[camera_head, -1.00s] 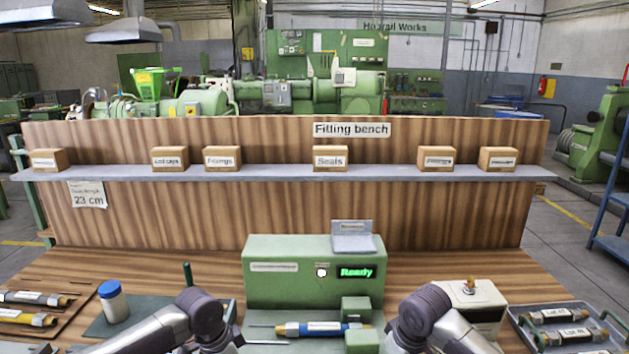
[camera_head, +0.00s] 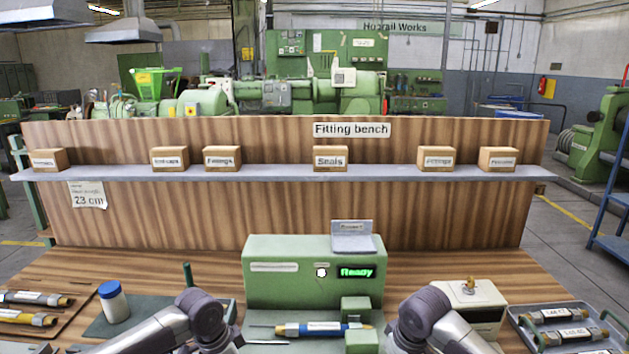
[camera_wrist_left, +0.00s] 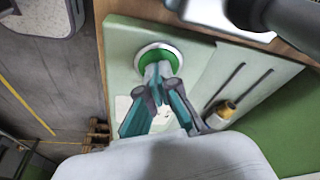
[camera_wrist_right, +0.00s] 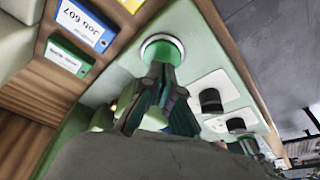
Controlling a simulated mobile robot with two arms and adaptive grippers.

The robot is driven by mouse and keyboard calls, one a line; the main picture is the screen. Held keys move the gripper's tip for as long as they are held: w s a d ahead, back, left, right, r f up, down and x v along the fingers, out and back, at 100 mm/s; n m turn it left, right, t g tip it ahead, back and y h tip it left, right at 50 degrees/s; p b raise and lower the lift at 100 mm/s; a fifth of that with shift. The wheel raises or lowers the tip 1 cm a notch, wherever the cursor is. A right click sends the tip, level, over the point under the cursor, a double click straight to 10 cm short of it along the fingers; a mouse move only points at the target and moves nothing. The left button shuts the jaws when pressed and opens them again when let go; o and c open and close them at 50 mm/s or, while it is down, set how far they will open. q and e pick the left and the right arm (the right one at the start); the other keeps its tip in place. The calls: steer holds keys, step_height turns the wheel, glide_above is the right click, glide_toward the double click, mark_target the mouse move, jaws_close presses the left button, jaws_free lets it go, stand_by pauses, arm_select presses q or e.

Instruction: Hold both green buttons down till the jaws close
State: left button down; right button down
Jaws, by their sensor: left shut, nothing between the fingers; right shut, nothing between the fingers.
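In the left wrist view a green button (camera_wrist_left: 172,52) in a pale ring sits on a light green panel. My left gripper (camera_wrist_left: 158,70) is shut and empty, its tips over the button. In the right wrist view the other green button (camera_wrist_right: 163,50) also has a pale ring. My right gripper (camera_wrist_right: 160,70) is shut and empty, its tips at the button; I cannot tell how far either is pressed. In the head view the green press (camera_head: 290,288) shows "Ready". Its green jaw blocks (camera_head: 356,308) stand apart beside a blue hose with brass ends (camera_head: 318,329). Both grippers are out of the head view.
Two black knobs (camera_wrist_right: 210,100) on white plates sit near the right button. A white bottle (camera_head: 113,302) stands at left. A cream box (camera_head: 470,295) and a tray (camera_head: 520,322) of labelled hoses are at right. A shelf (camera_head: 290,174) with small boxes runs behind.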

arm_select(q)
steer(key=shift+s+a+f, duration=0.1)
steer(key=shift+s+f, duration=0.05)
arm_select(e)
steer(key=shift+s+f, duration=0.15)
steer(key=shift+f, duration=1.05)
stand_by(1.1)
steer(key=w+a+v, duration=0.1)
steer(key=v, duration=0.7)
steer(key=shift+w+r, duration=0.25)
steer(key=shift+w, duration=0.2)
arm_select(q)
steer(key=w+d+v, duration=0.1)
steer(key=v, duration=0.7)
steer(key=shift+d+r, duration=0.25)
steer(key=shift+d, duration=0.15)
steer(key=shift+w, duration=0.15)
arm_select(e)
steer(key=shift+w, duration=0.1)
